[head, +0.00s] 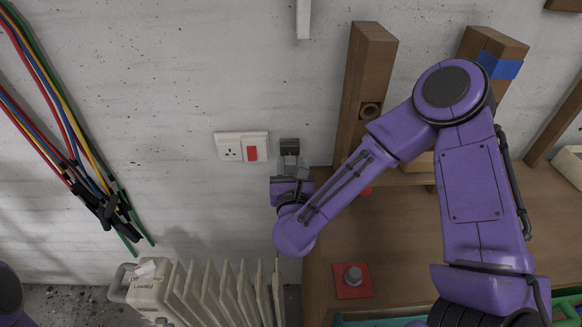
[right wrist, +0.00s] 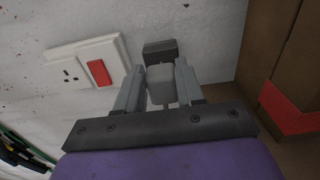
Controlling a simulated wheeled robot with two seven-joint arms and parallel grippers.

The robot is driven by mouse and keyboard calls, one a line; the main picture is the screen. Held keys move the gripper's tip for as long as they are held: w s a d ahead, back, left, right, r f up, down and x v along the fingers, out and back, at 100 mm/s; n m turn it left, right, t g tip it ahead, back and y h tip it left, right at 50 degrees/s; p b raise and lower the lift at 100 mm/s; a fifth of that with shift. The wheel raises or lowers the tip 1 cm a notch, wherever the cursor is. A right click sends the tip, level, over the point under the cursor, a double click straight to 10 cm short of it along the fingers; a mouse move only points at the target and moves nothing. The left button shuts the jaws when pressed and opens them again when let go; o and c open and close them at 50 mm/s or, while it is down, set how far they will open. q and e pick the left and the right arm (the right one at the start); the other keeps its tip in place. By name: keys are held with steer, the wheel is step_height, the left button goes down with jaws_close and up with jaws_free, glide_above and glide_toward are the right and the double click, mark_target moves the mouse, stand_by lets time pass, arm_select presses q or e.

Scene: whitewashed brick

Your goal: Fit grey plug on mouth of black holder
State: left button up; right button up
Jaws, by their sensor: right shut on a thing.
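The black holder (head: 289,146) is fixed to the white wall, just right of the white socket plate. In the right wrist view the holder (right wrist: 160,49) is a dark block beyond the fingertips. My right gripper (head: 290,166) is shut on the grey plug (right wrist: 161,86), which sits between its two grey fingers (right wrist: 159,70). The plug is right in front of the holder and lines up with it closely. The mouth is hidden behind the plug, so I cannot tell whether they touch. My left gripper is out of view; only a bit of my left arm shows at the lower left.
A white socket plate with a red switch (head: 251,153) is close left of the holder. A wooden post (head: 366,80) and bench (head: 395,235) stand to the right. A ribbed heater (head: 200,290) is below. Coloured cables (head: 75,165) hang at left.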

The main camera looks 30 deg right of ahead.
mark_target(290, 166)
steer(key=shift+x, duration=1.05)
steer(key=shift+w+d, duration=0.1)
steer(key=shift+w, duration=0.05)
steer(key=o, duration=1.1)
steer(key=b+v, duration=0.1)
steer(key=v, duration=0.3)
steer(key=b+v, duration=0.2)
steer(key=v, duration=0.1)
steer(key=shift+s+a+f, duration=0.2)
steer(key=shift+s+a, duration=0.05)
steer(key=shift+s, duration=0.05)
steer(key=p+v, duration=0.2)
steer(key=v, duration=0.1)
steer(key=shift+d+r, duration=0.1)
steer(key=shift+r, duration=0.15)
